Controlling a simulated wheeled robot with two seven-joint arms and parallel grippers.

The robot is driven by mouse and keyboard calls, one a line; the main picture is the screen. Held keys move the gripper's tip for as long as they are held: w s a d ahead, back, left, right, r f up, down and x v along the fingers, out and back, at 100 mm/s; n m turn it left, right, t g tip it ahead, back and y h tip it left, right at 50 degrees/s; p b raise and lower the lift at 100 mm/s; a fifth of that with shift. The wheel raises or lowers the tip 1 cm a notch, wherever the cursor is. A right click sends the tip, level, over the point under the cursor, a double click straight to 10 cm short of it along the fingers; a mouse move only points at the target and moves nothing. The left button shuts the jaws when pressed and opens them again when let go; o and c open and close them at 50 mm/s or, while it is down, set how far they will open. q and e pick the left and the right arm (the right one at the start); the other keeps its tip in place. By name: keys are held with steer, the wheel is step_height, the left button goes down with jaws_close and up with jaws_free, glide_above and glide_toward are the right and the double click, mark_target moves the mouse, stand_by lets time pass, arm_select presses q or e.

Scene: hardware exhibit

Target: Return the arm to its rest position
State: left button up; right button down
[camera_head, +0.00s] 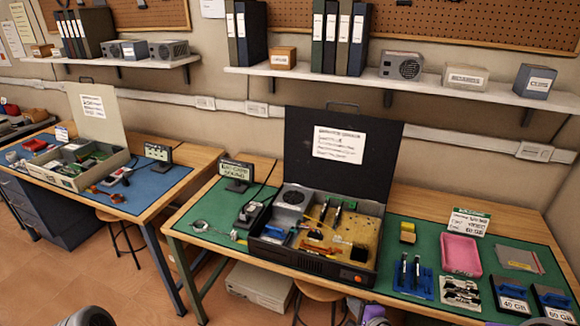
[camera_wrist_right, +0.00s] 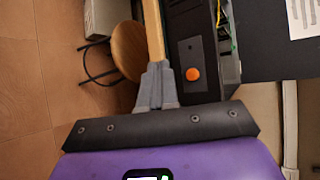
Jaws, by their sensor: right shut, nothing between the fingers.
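My right gripper (camera_wrist_right: 157,80) shows in the right wrist view, with its grey fingers closed together and nothing between them. Behind the fingers are the bench's wooden edge and the front of a dark computer case. A grey rounded part of my own body shows at the bottom left. My left gripper is not in view.
The open computer case (camera_head: 312,263) stands on the green-matted bench (camera_head: 400,231), its dark lid upright. A pink tray (camera_head: 460,254), tools and drives lie right of it. A stool (camera_wrist_right: 128,50) is under the bench. A second bench stands left; floor before it is clear.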

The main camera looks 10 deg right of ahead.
steer(key=s+a+f+n+g+y, duration=0.2)
steer(key=s+a+f+n+g, duration=0.4)
steer(key=a, duration=0.3)
steer(key=s+a+f+n+g+y, duration=0.1)
steer(key=s+a+f+n+g, duration=0.2)
steer(key=s+a+f+n, duration=0.55)
steer(key=s+a+f+n+g, duration=0.1)
steer(key=s+a+n+g, duration=0.1)
steer(key=s, duration=0.3)
steer(key=shift+s+n+g+h, duration=0.4)
steer(key=shift+n+g, duration=0.05)
steer(key=shift+g, duration=0.25)
